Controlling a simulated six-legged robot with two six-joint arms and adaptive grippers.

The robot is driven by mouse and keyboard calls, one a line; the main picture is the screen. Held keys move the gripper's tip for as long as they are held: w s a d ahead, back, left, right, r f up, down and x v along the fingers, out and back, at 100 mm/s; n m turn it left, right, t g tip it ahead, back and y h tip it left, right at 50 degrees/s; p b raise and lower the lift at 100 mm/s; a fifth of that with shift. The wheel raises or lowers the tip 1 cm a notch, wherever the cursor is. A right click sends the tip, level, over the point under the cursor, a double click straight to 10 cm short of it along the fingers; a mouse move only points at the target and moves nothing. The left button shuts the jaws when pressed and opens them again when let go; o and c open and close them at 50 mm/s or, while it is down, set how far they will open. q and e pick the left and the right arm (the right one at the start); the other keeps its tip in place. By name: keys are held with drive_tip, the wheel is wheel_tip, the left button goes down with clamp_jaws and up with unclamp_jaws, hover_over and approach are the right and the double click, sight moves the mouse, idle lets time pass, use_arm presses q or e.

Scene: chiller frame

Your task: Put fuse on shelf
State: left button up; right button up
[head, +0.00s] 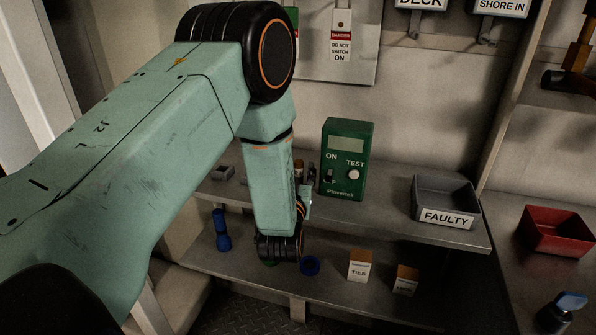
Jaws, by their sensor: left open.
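My left arm comes in from the left and bends down in front of the shelves. My left gripper (304,207) is mostly hidden behind its own wrist, in front of the upper shelf (385,214); it is open, and I see nothing held in it. Small upright cylinders, one with a brown top (299,170), stand on the upper shelf just beyond the wrist, left of the green tester. They may be fuses, but they are partly hidden and too small to tell. My right gripper is not in view.
The green tester (345,160) and grey FAULTY bin (445,202) stand on the upper shelf, with bare surface between them. The lower shelf holds a blue torch (221,231), blue tape roll (310,266) and two small boxes (359,266). A red bin (553,230) is at right.

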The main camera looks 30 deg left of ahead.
use_arm(q)
drive_tip(key=p+v, duration=0.2)
drive_tip(key=v, duration=1)
drive_tip(key=s+d+f+m+g+h, duration=0.1)
drive_tip(key=s+f+g+h, duration=0.1)
drive_tip(key=s+f+g, duration=0.45)
drive_tip(key=s+d+f+m+g+h, duration=0.1)
drive_tip(key=s+f+g+h, duration=0.15)
drive_tip(key=s+f, duration=0.7)
drive_tip(key=s+d+f+m+g+h, duration=0.1)
drive_tip(key=s+f+g, duration=0.3)
drive_tip(key=s, duration=0.3)
drive_tip(key=s+d+f+m+g+h, duration=0.1)
drive_tip(key=s+d+f+g, duration=0.1)
drive_tip(key=s, duration=0.5)
drive_tip(key=shift+d+f+g, duration=0.35)
drive_tip(key=shift+f+g, duration=0.55)
drive_tip(key=shift+s+a, duration=0.15)
drive_tip(key=shift+s, duration=0.05)
drive_tip(key=shift+c, duration=0.5)
